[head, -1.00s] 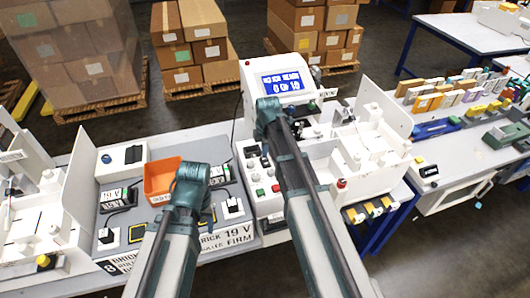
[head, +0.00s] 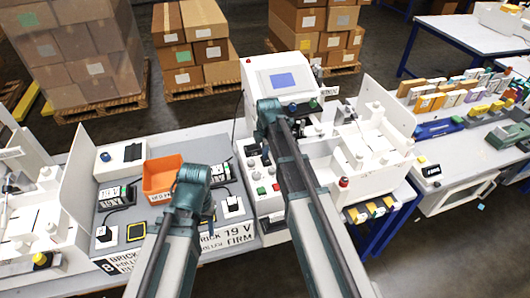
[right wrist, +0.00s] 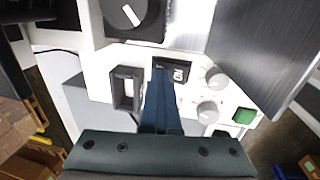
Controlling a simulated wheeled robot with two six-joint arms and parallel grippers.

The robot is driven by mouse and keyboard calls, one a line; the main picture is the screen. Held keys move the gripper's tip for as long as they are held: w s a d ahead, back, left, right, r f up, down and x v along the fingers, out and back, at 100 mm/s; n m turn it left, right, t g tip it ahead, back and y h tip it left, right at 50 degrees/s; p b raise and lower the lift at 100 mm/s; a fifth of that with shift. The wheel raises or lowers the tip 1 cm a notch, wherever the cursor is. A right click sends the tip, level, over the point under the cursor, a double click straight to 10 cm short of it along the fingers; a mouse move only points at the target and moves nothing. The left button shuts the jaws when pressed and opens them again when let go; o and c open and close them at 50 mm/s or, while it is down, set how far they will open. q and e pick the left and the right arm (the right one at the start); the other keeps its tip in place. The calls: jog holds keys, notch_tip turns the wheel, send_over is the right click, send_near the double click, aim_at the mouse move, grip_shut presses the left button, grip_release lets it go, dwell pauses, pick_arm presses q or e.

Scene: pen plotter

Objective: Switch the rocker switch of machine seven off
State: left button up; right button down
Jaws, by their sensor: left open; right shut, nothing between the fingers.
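Machine seven is the white console with a tilted screen (head: 284,82) at the middle of the head view; its screen is lit plain blue with no readable text. In the right wrist view, a black rocker switch (right wrist: 181,72) with white marks is set in the white panel. My right gripper (right wrist: 165,72) is shut and empty, its blue fingertips at the switch and covering its left part; I cannot tell whether they touch. My left gripper (head: 196,200) is open over the grey bench tray, its fingers mostly hidden by its wrist.
Near the switch are a black-framed slot (right wrist: 126,90), a dark rotary knob (right wrist: 130,14), two light knobs (right wrist: 208,110) and a green button (right wrist: 244,116). An orange bin (head: 162,174) stands on the bench beside my left arm. Stacked cartons (head: 195,40) stand behind.

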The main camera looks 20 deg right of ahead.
jog(key=shift+s, duration=0.85)
pick_arm(q)
jog(key=shift+r, duration=0.1)
pick_arm(e)
jog(key=shift+r, duration=0.1)
